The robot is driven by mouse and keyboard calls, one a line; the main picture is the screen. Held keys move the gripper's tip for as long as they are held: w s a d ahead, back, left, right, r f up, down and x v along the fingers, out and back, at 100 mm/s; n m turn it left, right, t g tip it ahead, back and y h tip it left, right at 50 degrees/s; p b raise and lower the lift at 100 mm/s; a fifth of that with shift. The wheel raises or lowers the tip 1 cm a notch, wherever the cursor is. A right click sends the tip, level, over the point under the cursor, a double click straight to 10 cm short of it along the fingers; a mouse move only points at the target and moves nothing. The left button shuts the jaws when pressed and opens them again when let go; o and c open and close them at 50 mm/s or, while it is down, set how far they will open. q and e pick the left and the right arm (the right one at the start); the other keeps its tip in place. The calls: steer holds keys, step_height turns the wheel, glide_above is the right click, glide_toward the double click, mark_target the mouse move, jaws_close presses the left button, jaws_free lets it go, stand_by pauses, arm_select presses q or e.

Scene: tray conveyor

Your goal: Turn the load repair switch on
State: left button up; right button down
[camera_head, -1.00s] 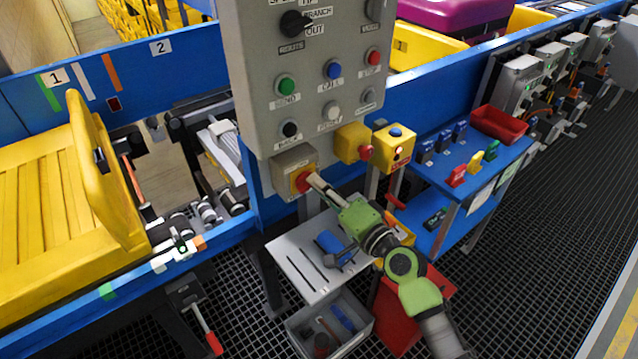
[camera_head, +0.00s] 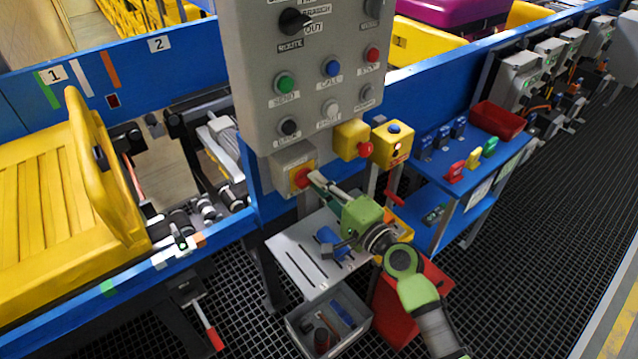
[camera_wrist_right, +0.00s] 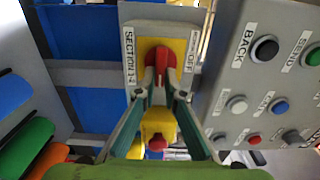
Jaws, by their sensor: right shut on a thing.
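A red rotary switch handle (camera_head: 301,178) sits on a yellow plate on a grey box (camera_head: 281,167) below the grey control panel. In the right wrist view the red handle (camera_wrist_right: 159,60) is between my fingertips, with a sideways "OFF" label (camera_wrist_right: 190,55) on one side and a "SECTION" label (camera_wrist_right: 130,60) on the other. My right gripper (camera_head: 316,181) is shut on this handle; it also shows in the right wrist view (camera_wrist_right: 160,88). The fingers partly cover the handle in the head view. My left gripper is not in view.
The control panel (camera_head: 310,70) with knobs and buttons rises just above. A yellow box with a red button (camera_head: 352,140) and another yellow box (camera_head: 392,146) stand close to the right. A grey bin (camera_head: 329,322) and a blue shelf (camera_head: 478,155) are nearby. A yellow tray (camera_head: 40,195) lies left.

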steer(key=c, duration=2.1)
jaws_free()
steer(key=shift+c, duration=0.2)
steer(key=v, duration=1.2)
